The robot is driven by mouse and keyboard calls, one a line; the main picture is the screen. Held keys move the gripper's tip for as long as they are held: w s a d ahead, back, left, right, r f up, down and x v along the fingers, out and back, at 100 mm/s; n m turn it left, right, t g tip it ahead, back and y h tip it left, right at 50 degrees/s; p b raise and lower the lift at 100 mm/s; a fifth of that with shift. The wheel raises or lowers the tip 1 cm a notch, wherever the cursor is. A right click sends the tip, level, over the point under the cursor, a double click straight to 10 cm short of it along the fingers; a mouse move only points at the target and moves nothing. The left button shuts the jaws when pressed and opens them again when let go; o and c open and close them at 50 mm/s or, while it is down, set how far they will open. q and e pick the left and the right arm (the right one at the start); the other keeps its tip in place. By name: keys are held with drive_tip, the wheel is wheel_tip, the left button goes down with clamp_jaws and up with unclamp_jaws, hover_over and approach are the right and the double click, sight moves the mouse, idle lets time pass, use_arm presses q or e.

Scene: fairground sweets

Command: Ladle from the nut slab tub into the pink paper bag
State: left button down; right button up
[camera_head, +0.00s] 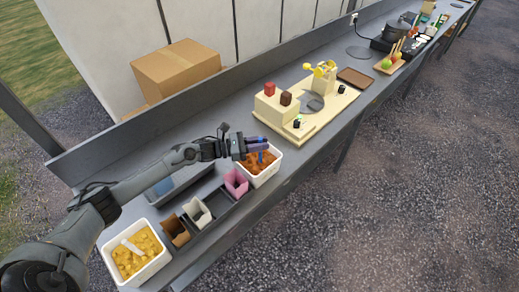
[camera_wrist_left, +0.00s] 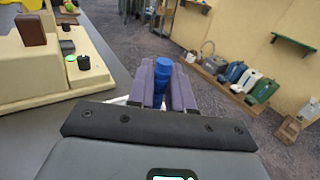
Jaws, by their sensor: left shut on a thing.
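My left gripper (camera_head: 262,147) is over the white tub (camera_head: 276,172) of orange-brown pieces, which looks like the nut slab tub. It is shut on a blue handle (camera_wrist_left: 162,78), which stands up between the purple fingers in the left wrist view (camera_wrist_left: 165,85). In the head view the blue handle (camera_head: 260,157) reaches down to the pieces; the ladle's bowl end is hidden. The pink paper bag (camera_head: 236,184) stands open just left of this tub, below the gripper. My right gripper is not in view.
A white bag (camera_head: 197,212) and a brown bag (camera_head: 175,230) stand in the dark rack beside the pink one. A tub of yellow pieces (camera_head: 136,256) with a pale utensil is at the near left. A cream machine (camera_head: 290,112) stands beyond the nut tub. A cardboard box (camera_head: 176,69) is behind.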

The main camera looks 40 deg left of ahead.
use_arm(q)
wheel_tip(320, 180, up, 12)
drive_tip(key=shift+f+p, duration=0.1)
drive_tip(key=shift+p, duration=0.3)
wheel_tip(320, 180, up, 3)
drive_tip(key=shift+r+p, duration=0.15)
drive_tip(key=shift+p, duration=0.25)
idle(0.3)
